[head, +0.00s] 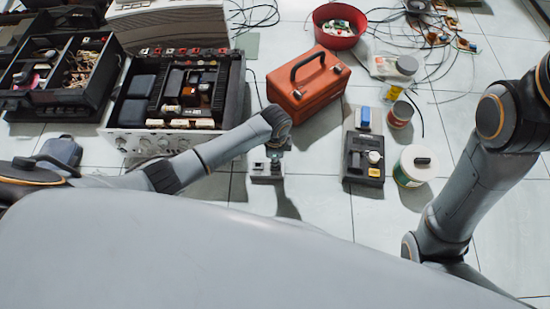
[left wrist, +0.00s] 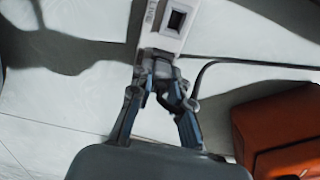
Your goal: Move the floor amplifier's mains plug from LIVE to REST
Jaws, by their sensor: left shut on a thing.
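A small pale socket block (head: 264,178) stands on the floor in front of the orange toolbox. In the left wrist view the block (left wrist: 168,40) shows a "LIVE" label beside an empty, dark square opening (left wrist: 177,20). My left gripper (head: 275,152) is low over the block; in the wrist view its fingers (left wrist: 163,75) are closed at the block's near end on what appears to be the plug, mostly hidden by the fingertips. I cannot tell if the plug is seated. The open amplifier (head: 170,142) with a pale knobbed front stands to the left. My right gripper is out of view.
The orange toolbox (head: 306,88) is just behind the left gripper. A black cable (left wrist: 240,62) runs right from near the fingers. A black device (head: 362,165) and white tub (head: 414,168) stand to the right. Tiles between block and device are clear.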

